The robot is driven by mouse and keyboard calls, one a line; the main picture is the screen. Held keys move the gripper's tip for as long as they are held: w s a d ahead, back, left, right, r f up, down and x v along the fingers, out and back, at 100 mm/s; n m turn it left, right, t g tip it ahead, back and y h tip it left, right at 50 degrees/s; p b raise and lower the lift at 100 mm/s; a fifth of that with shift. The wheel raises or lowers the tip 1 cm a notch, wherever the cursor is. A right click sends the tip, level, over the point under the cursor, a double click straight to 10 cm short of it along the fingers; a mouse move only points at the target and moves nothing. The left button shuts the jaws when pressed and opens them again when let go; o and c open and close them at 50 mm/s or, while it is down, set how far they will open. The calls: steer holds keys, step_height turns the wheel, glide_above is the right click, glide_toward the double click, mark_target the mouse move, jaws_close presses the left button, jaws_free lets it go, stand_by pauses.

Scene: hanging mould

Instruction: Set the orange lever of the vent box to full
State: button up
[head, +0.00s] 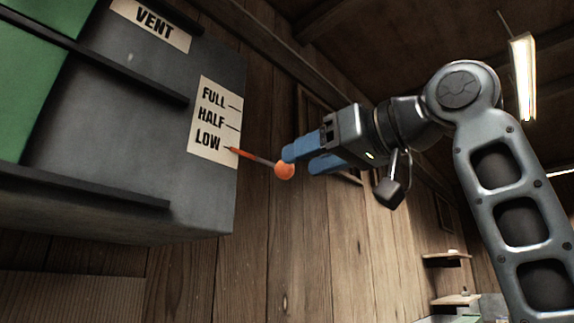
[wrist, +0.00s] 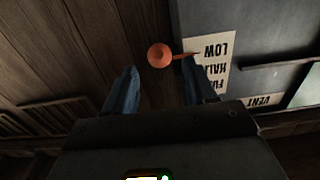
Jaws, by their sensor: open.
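The vent box (head: 120,110) is a dark grey box on the left of the head view, with a VENT label (head: 152,22). Its scale plate (head: 215,122) reads FULL, HALF, LOW from top to bottom. The orange lever (head: 284,170) ends in a round ball and sticks out to the right, its base at the LOW mark. My gripper (head: 298,160) has blue fingers, is open and is right at the ball in the head view. In the wrist view the ball (wrist: 160,55) shows beyond and between the two fingertips (wrist: 158,82). I cannot tell whether a finger touches it.
A green panel (head: 30,85) is on the box's left. A plank wall (head: 285,260) stands behind the box and gripper. A lamp (head: 523,75) hangs at the upper right, and small shelves (head: 447,258) are at the lower right. The space below the lever looks clear.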

mark_target(292, 166)
steer(key=p+x, duration=0.1)
steer(key=x, duration=0.4)
steer(key=shift+w+a, duration=0.25)
steer(key=shift+c, duration=0.2)
jaws_close()
